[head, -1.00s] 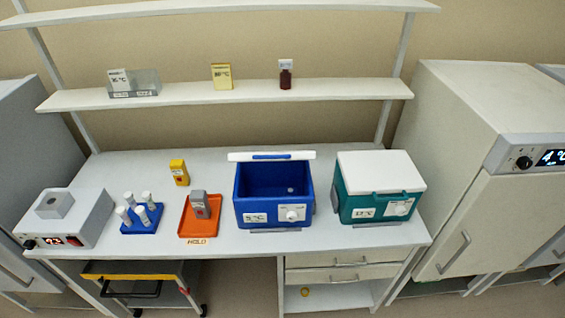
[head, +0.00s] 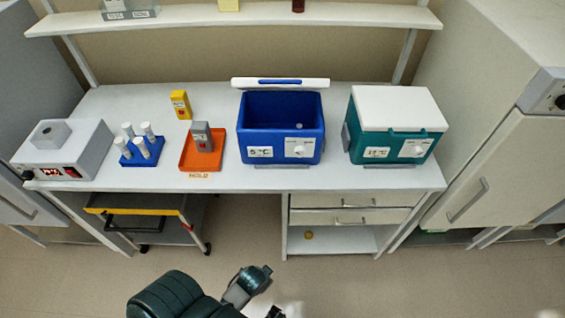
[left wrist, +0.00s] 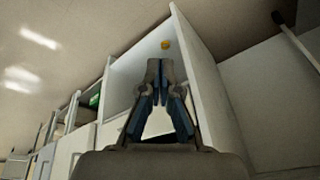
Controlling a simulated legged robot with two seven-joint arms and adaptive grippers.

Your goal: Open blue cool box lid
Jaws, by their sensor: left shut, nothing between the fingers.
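The blue cool box (head: 262,152) stands on the bench, right of the middle. Its white lid (head: 240,83) with a blue strip is raised at the back edge, and the blue inside shows with a small pale spot in it. The front carries a temperature label and a white round knob. My left gripper (left wrist: 160,62) is shut and empty in the left wrist view, in front of the open shelf under the bench. In the head view my arm is low at the bottom edge, in front of the bench and well below the box. My right gripper is not in view.
A teal cool box (head: 420,142) with a closed white lid (head: 395,105) stands to the right. An orange tray (head: 190,160), blue tube rack (head: 129,159), yellow device (head: 181,103) and grey heater unit (head: 60,155) are on the left. A cart (head: 160,228) stands under the bench.

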